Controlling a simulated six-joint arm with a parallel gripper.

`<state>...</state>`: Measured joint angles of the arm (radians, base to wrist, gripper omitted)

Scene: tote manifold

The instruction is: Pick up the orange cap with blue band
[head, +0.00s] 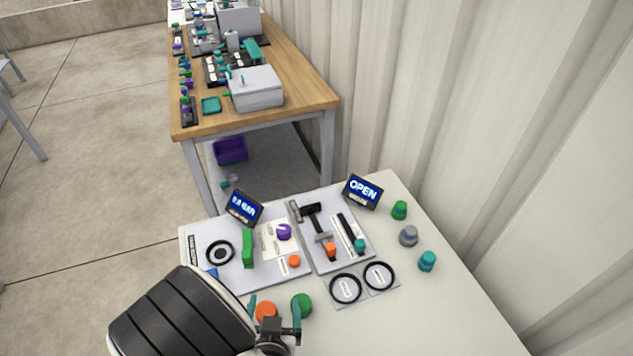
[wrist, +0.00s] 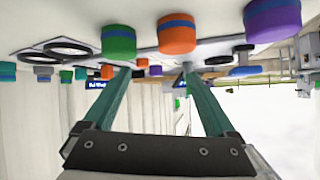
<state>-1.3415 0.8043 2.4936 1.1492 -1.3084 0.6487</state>
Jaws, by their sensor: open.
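The orange cap with blue band (wrist: 177,34) shows at the top centre of the wrist view, its band around the middle. In the head view the orange cap (head: 266,311) is on the light table's near side, partly hidden by my gripper. My gripper (head: 274,309) is open, its teal fingers (wrist: 156,69) apart with nothing between them. In the wrist view the cap appears beyond the fingertips, nearer the right finger. I cannot tell whether a finger touches it. A green cap with blue band (wrist: 119,43) is beside it on the left, a purple one (wrist: 272,20) on the right.
Green, grey and teal caps (head: 408,236) stand along the table's right side. Two black rings (head: 345,288) lie near the front, and a tool board (head: 345,235) and small screens (head: 363,191) behind. The right front of the table is clear. A corrugated wall (head: 480,120) rises behind.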

